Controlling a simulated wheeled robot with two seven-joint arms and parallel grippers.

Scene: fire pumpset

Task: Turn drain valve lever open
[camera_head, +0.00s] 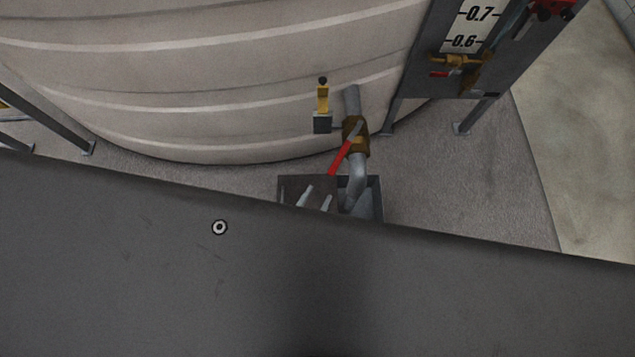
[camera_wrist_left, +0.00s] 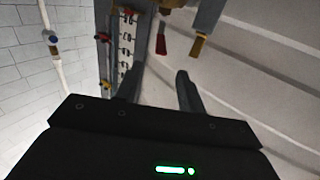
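The drain valve (camera_head: 355,136) is a brass body on a grey pipe low on the tank's front. Its red lever (camera_head: 341,157) slants down and left from the valve. My left gripper (camera_head: 317,196) shows only as two pale fingertips, just below the lever's lower end. In the left wrist view, its two fingers (camera_wrist_left: 159,71) are apart with nothing between them. The red lever end (camera_wrist_left: 161,44) appears beyond the fingertips, apart from them. The rest of my left gripper is hidden in the head view. My right gripper is in neither view.
The pale ribbed tank (camera_head: 210,75) fills the back. A floor drain box (camera_head: 377,199) lies under the pipe. A yellow-handled fitting (camera_head: 322,98) stands left of the valve. A level gauge board (camera_head: 470,30) with brass fittings is at the right. A dark surface covers the lower half.

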